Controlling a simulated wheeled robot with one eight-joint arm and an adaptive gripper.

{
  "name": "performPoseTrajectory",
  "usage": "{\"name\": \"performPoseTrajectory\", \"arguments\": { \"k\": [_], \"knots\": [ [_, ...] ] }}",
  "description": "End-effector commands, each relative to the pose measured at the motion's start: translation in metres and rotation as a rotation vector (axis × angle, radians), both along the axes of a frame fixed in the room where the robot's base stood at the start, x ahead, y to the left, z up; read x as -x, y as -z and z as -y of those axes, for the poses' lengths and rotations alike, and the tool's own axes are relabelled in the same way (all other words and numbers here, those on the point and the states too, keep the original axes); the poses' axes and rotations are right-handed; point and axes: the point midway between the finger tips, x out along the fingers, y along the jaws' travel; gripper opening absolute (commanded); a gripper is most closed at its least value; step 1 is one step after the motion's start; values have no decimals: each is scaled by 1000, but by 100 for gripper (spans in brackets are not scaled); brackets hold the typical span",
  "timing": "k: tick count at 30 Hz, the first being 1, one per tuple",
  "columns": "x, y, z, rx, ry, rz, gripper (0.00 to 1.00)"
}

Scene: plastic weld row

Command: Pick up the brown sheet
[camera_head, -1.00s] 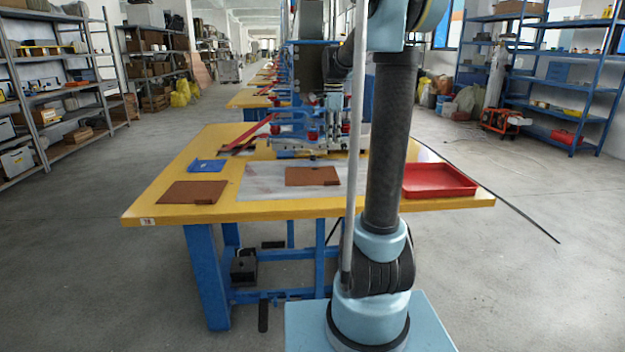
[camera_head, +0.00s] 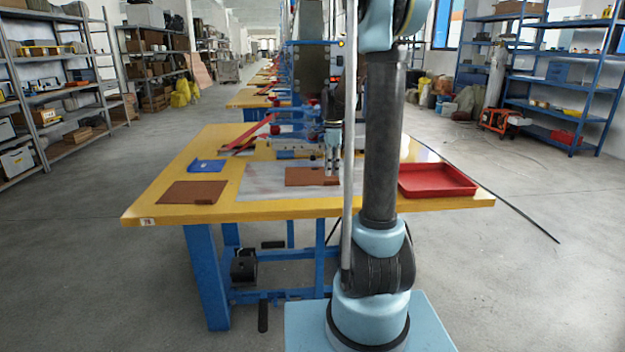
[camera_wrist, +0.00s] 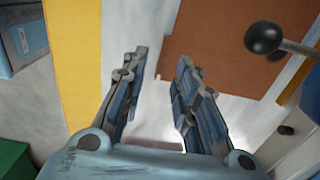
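One brown sheet (camera_head: 305,177) lies flat on the pale plate (camera_head: 262,190) at the middle of the yellow table, with a small darker mark or tab near its front right. A second brown sheet (camera_head: 193,192) lies on the table's left side. My gripper (camera_head: 332,172) points down over the right end of the sheet on the plate. In the wrist view my gripper (camera_wrist: 161,58) is open, its fingers apart with nothing held. A brown sheet (camera_wrist: 225,50) shows there beyond and right of the fingertips. I cannot tell the exact height of the tips.
A welding machine (camera_head: 292,142) stands behind the plate. A lever with a black knob (camera_wrist: 264,37) reaches over the sheet in the wrist view. A red tray (camera_head: 438,182) is at the right, a blue piece (camera_head: 207,166) at the left.

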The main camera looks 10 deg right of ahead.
Motion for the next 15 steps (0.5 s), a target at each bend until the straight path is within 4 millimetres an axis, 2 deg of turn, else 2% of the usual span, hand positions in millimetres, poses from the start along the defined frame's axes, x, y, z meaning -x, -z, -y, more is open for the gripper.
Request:
{"name": "performPoseTrajectory", "arguments": {
  "k": [9,15],
  "knots": [
    [-1,39,-1,0,0,0,28],
    [-1,48,-1,0,0,0,28]
  ]
}}
